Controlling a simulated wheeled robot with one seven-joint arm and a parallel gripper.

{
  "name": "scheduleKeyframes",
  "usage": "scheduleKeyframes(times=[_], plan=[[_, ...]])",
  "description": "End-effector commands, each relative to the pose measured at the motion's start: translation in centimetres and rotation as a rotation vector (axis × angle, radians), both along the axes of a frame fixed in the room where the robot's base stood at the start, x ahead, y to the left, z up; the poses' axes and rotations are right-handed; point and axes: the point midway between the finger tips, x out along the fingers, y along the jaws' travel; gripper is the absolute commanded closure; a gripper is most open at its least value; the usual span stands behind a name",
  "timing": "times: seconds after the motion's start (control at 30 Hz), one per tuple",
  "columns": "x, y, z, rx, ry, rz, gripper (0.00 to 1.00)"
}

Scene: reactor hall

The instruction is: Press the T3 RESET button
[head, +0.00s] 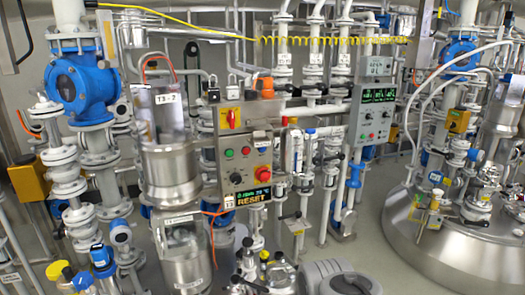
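A grey control panel (232,139) stands left of the middle in the head view, beside a steel vessel labelled "T3-2" (166,99). The panel carries a green button (229,153), a red button (246,151), a dark round knob (236,178) and a larger red mushroom button (264,174) on a yellow surround. Near its foot is a small display with green text (255,191). Yellow "RESET" lettering (250,201) sits just below that display. I cannot tell which button belongs to the lettering. My gripper is not in view.
A second grey panel (375,110) with green screens stands to the right. A large steel vessel dome (430,245) fills the lower right. A blue-bodied valve (82,85) and pipes crowd the left. A yellow coiled hose (335,40) hangs above. Small valves (262,268) stand below the panel.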

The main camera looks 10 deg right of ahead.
Motion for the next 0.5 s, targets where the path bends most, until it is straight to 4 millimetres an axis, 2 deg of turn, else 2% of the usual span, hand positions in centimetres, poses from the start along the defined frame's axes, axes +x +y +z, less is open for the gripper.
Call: scheduleKeyframes(times=[0.03, 0.3, 0.5], plan=[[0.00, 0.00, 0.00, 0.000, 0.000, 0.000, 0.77], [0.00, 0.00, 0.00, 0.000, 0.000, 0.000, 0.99], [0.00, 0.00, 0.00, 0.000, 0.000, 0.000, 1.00]])
